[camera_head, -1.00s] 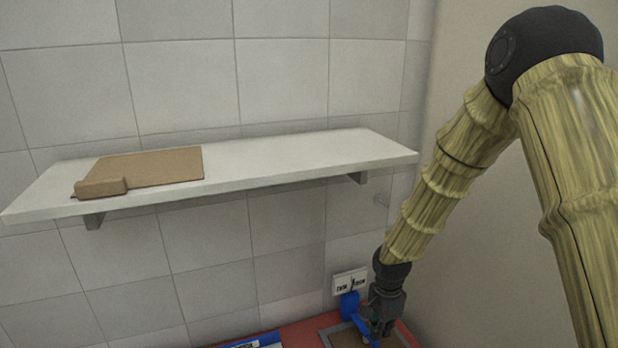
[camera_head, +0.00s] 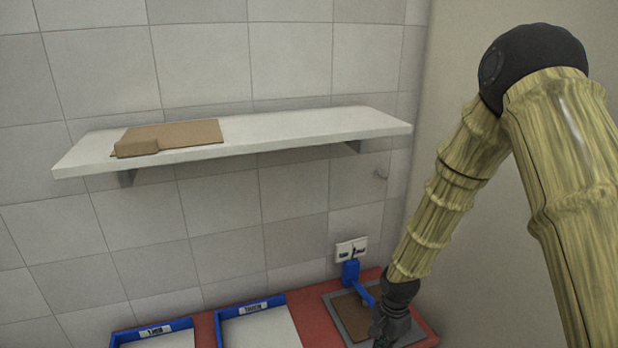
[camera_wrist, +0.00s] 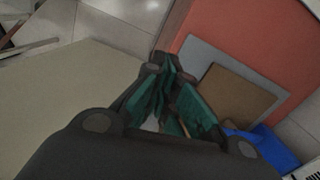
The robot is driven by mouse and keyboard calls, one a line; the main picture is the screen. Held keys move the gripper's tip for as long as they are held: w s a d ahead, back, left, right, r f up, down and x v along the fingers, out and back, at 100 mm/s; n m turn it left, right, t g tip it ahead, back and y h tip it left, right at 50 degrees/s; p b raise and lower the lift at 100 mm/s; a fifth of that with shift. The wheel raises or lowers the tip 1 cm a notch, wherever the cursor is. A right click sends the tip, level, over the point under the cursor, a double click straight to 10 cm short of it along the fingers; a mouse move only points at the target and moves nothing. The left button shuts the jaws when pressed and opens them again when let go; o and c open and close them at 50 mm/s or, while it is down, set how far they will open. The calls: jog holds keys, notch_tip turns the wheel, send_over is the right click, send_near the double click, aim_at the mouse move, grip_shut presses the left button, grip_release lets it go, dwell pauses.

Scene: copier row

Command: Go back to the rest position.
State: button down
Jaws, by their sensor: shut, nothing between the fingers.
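My gripper (camera_head: 384,338) hangs at the lower right in the head view, at the end of my arm, over the right part of the red counter (camera_head: 203,327). In the wrist view my gripper (camera_wrist: 168,97) shows its dark fingers with green pads close together and nothing held. Beside it is a grey plate (camera_head: 338,318) with a brown panel (camera_head: 352,304) on it and a blue post (camera_head: 351,272) behind. The grey plate (camera_wrist: 196,55) and brown panel (camera_wrist: 238,97) also show in the wrist view. I cannot tell whether the gripper touches the plate.
A white wall shelf (camera_head: 290,129) carries a flat brown board with a small brown block (camera_head: 137,148). Two blue-rimmed trays, left (camera_head: 155,328) and right (camera_head: 252,305), stand on the counter. A wall socket (camera_head: 351,249) is above the post. A plain wall (camera_head: 480,290) is at right.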

jog(key=s+f+n+b, duration=0.3)
jog(key=s+f+n, duration=0.2)
jog(key=s+f, duration=0.95)
jog(key=s+d+f+n+b, duration=0.1)
jog(key=s+d+f+n, duration=0.1)
jog(key=s, duration=0.7)
jog(key=s+d+f+n+b, duration=0.1)
jog(key=s+f+n+b, duration=0.1)
jog(key=s+f+n, duration=0.3)
jog(key=s+f, duration=0.2)
jog(key=s, duration=0.2)
jog(key=shift+s+d+f+h, duration=0.2)
jog(key=shift+d+h, duration=0.1)
jog(key=shift+d, duration=0.1)
